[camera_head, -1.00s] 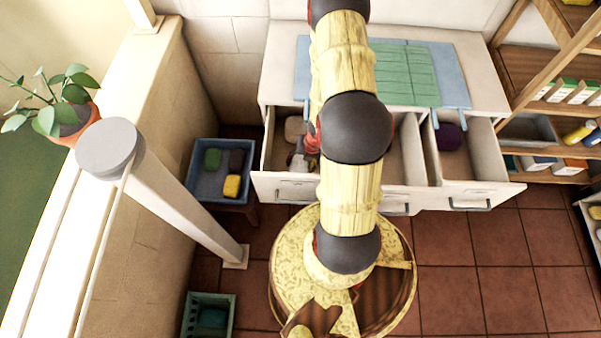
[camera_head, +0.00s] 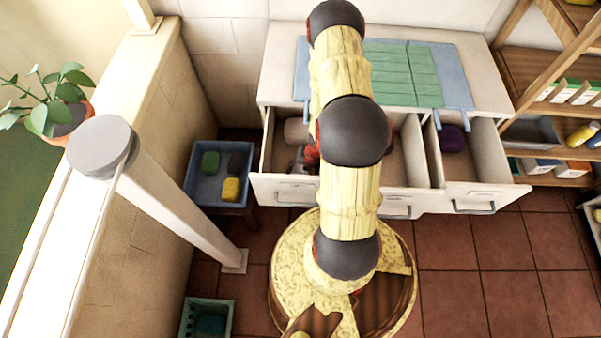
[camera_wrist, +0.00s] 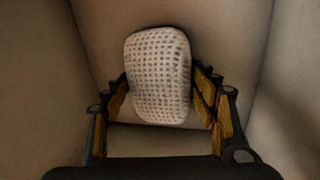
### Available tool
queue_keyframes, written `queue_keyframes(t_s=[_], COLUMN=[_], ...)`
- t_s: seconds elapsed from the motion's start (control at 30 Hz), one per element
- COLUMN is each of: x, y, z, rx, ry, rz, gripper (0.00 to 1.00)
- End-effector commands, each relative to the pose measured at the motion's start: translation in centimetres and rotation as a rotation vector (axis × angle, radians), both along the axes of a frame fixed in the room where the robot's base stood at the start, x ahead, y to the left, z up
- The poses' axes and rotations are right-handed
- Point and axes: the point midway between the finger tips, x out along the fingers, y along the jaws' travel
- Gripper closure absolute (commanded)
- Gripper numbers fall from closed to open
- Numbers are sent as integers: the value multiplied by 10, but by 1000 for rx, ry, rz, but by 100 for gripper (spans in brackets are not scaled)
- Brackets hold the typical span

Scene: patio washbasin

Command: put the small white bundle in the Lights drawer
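The small white bundle (camera_wrist: 159,75), woven and rounded, fills the middle of the wrist view. My gripper (camera_wrist: 160,88) has a finger against each side of it and appears shut on it, with the bundle reaching beyond the fingertips. In the head view my gripper (camera_head: 299,164) is low inside the open left drawer (camera_head: 283,188), mostly hidden by my arm. A pale rounded item (camera_head: 296,131) lies farther back in that drawer. The drawer labels are too small to read.
A middle drawer (camera_head: 398,203) and a right drawer (camera_head: 476,195) are also open; the right one holds a dark purple item (camera_head: 451,138). A blue tray (camera_head: 203,194) with several items stands at left. A teal crate (camera_head: 208,316) is on the floor. Shelves stand at right.

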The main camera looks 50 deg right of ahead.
Motion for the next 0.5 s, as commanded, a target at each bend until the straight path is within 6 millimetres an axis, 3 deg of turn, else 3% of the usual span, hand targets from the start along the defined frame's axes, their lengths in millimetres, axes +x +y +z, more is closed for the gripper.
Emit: queue_keyframes(t_s=[0.23,0.5], x=[0,0], y=[0,0], z=[0,1], rx=[0,0], ry=[0,0], rz=[0,0], gripper=[26,25])
